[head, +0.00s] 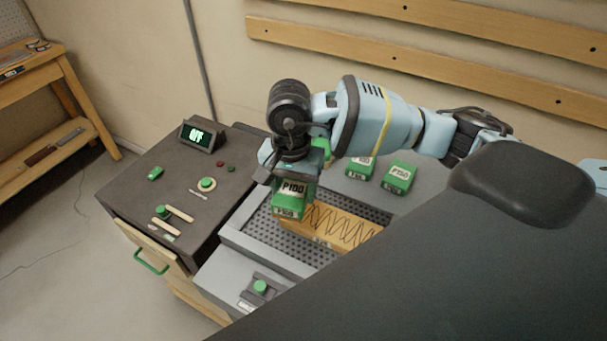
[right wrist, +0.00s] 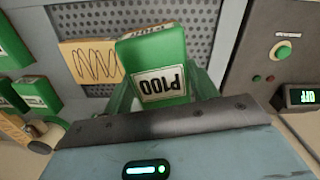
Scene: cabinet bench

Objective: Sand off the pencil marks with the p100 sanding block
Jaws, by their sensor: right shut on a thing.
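My right gripper (head: 294,172) is shut on the green P100 sanding block (head: 289,203). The block's label also shows in the right wrist view (right wrist: 160,88), upside down there. The block is over the left end of a wooden board (head: 340,228) with dark zigzag pencil marks. In the right wrist view the marks show on the board (right wrist: 90,62) to the left of the block. I cannot tell whether the block touches the wood. The board lies on a perforated grey panel (head: 262,226). My left gripper is not in view.
Other green blocks stand behind the board, one labelled P150 (head: 398,177) and another (head: 360,167) beside it. A display reading OFF (head: 197,134) stands on the dark control top at left, with knobs and levers. A green button (head: 260,287) is on the front ledge.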

